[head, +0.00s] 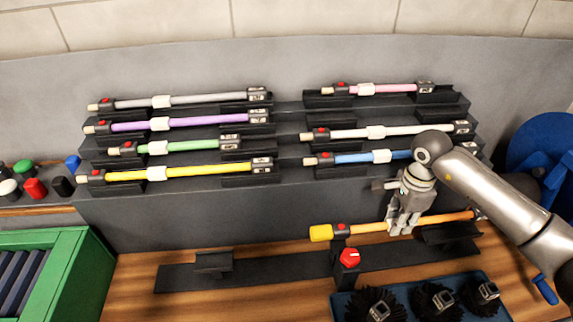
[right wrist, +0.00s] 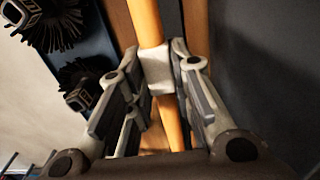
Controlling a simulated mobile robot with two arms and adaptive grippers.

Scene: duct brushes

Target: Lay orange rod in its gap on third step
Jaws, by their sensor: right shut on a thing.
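The orange rod (head: 373,226), with a yellow end on the left and a dark clamp with a red button, lies across the low front rack. My right gripper (head: 403,228) is shut on it from above, around its white collar (right wrist: 157,70). I cannot tell whether the rod touches its low holders. The dark stepped rack (head: 285,150) stands behind. On its right half, an empty pair of holders (head: 436,114) shows between the pink rod (head: 388,89) above and the white rod (head: 415,131) below. My left gripper is out of view.
Grey, purple, green and yellow rods (head: 210,171) fill the rack's left half. A blue rod (head: 350,158) lies low on the right, partly behind my arm. A red knob (head: 349,257) and a tray of black brushes (head: 435,298) are in front. A green crate (head: 75,270) stands left.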

